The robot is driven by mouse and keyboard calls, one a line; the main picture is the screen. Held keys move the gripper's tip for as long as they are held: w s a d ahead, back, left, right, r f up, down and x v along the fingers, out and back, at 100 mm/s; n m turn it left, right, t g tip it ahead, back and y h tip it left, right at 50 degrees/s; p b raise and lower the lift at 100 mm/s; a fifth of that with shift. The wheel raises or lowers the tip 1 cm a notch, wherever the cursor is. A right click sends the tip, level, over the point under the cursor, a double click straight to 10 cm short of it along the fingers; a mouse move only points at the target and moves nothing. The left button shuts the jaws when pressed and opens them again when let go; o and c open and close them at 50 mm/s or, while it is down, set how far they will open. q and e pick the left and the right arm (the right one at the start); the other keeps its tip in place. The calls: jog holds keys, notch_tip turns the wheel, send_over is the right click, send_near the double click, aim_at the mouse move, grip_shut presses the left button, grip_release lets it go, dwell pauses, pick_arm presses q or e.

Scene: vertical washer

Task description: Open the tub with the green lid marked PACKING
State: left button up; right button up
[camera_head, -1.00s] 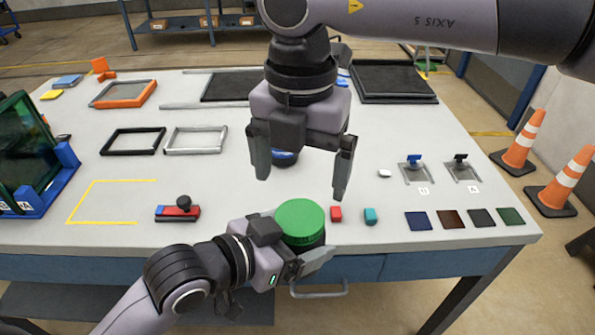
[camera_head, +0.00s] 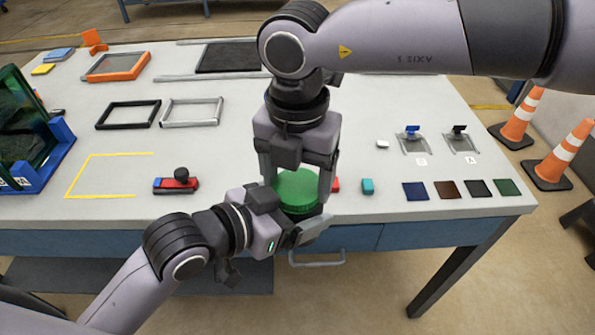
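I cannot read any marking on the lid. My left gripper (camera_head: 291,217) comes from the lower left and is shut on the tub's body below the lid; its far finger is hidden. My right gripper (camera_head: 297,180) points down from above, one finger on each side of the lid. Its fingers appear to touch the lid's rim, so it looks shut on the lid.
A red and blue piece with a black knob (camera_head: 177,184) is to the left. Frames (camera_head: 191,112) lie behind. The table is clear between them.

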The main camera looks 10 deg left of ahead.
jog(key=o, duration=1.1)
jog(key=shift+r, duration=3.8)
jog(key=shift+c, duration=0.4)
jog(key=shift+f, duration=3.8)
jog(key=c, duration=1.1)
jog(key=shift+n, duration=1.5)
